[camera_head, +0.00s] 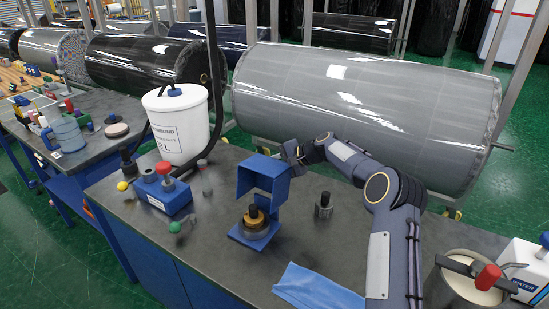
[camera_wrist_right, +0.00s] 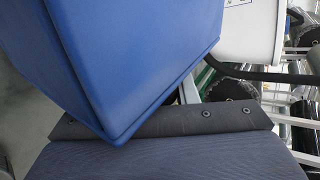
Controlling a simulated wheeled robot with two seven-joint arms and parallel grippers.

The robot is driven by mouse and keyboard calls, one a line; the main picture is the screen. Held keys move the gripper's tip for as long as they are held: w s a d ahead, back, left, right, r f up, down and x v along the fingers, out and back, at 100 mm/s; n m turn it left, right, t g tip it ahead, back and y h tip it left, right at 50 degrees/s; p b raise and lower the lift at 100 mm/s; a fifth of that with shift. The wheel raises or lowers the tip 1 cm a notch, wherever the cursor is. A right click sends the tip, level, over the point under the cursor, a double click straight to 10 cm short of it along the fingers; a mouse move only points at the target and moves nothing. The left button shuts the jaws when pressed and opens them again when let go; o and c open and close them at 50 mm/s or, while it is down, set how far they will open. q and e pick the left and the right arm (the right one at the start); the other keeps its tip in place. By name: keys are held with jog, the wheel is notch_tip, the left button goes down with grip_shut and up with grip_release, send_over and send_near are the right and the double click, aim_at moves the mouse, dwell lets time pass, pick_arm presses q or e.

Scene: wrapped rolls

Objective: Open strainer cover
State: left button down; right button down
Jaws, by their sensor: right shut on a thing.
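The blue strainer cover (camera_head: 262,168) is a box-like hood, raised above the strainer's blue base (camera_head: 240,237). Its hollow side faces the camera, and the brass-coloured round strainer part (camera_head: 255,219) with a dark knob shows below it. My right gripper (camera_head: 289,154) is at the cover's upper right corner, shut on the cover; its fingertips are mostly hidden. In the right wrist view the cover (camera_wrist_right: 130,55) fills the upper left, close to the dark gripper body. My left gripper is not in view.
A white bucket (camera_head: 177,125) and a blue box with a red knob (camera_head: 163,195) stand left of the strainer. A small metal piece with a black top (camera_head: 324,207) is to the right. A blue cloth (camera_head: 318,289) lies in front. A pot (camera_head: 465,285) stands far right.

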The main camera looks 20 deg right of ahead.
jog(key=shift+w+d+f, duration=0.1)
jog(key=shift+d+f, duration=0.05)
dwell(0.4)
jog(key=c, duration=1.1)
grip_release()
jog(key=b+v, duration=0.1)
jog(key=v, duration=0.6)
jog(key=shift+d+b, duration=0.3)
jog(key=shift+b, duration=0.05)
